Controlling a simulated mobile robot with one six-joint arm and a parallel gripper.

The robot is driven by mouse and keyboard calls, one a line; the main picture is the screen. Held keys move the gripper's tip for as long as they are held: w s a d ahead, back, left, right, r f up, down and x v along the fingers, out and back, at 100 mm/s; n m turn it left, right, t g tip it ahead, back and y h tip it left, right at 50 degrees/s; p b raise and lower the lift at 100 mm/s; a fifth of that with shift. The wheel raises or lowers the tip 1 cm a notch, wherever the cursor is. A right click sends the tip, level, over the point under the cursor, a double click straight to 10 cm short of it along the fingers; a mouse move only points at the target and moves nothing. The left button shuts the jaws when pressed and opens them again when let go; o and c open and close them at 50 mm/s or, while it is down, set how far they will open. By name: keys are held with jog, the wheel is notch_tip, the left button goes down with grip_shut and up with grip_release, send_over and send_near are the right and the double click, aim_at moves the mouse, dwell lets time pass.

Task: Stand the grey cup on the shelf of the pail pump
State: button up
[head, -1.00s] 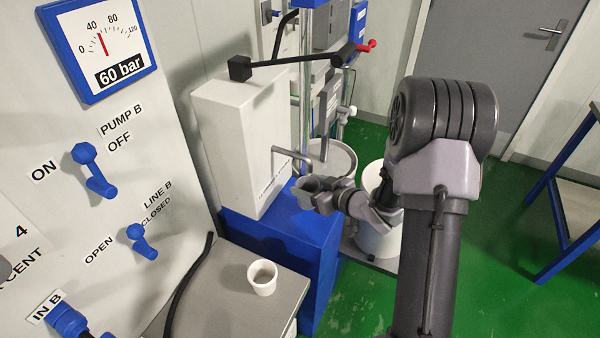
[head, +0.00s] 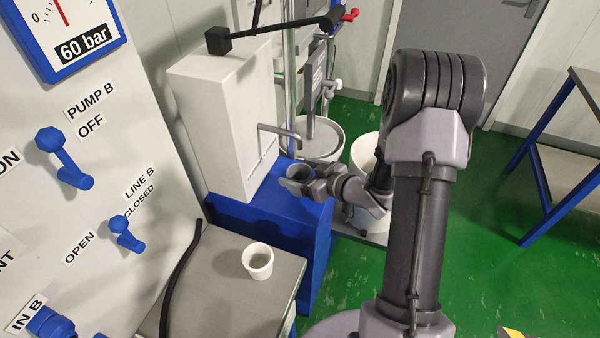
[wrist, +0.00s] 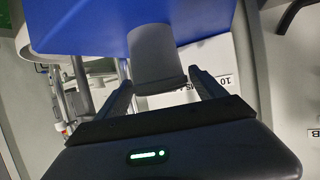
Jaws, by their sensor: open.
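The grey cup (head: 299,172) stands upright on the blue shelf (head: 258,205) of the pail pump (head: 222,120), near the shelf's right end and below the bent spout (head: 280,131). My gripper (head: 296,187) is open at the near side of the cup. In the wrist view the cup (wrist: 155,55) rises from the blue shelf (wrist: 90,28), with its free end toward the open fingers (wrist: 161,84) of my gripper, one finger on each side. I see gaps between the fingers and the cup there. The cup's inside is hidden in the wrist view.
A white cup (head: 258,261) stands on the grey cabinet top (head: 225,290) in front of the shelf. A black hose (head: 180,280) lies beside it. White pails (head: 366,152) stand to the right of the pump.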

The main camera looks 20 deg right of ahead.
jog(key=shift+r+p, duration=0.35)
jog(key=p+v, duration=0.3)
jog(key=v, duration=0.8)
jog(key=w+d+r+m+g+h, duration=0.1)
jog(key=w+d+r+h, duration=0.2)
jog(key=d+r+h, duration=0.15)
jog(key=s+a+r+m+g+h, duration=0.25)
jog(key=a+r+m+h, duration=0.2)
jog(key=r, duration=0.65)
jog(key=s+a+r+m+g+y, duration=0.3)
jog(key=s+a+y, duration=0.3)
jog(key=s+a, duration=1.2)
jog(key=shift+s+a+r, duration=0.15)
jog(key=shift+a+r, duration=0.1)
jog(key=shift+r, duration=0.1)
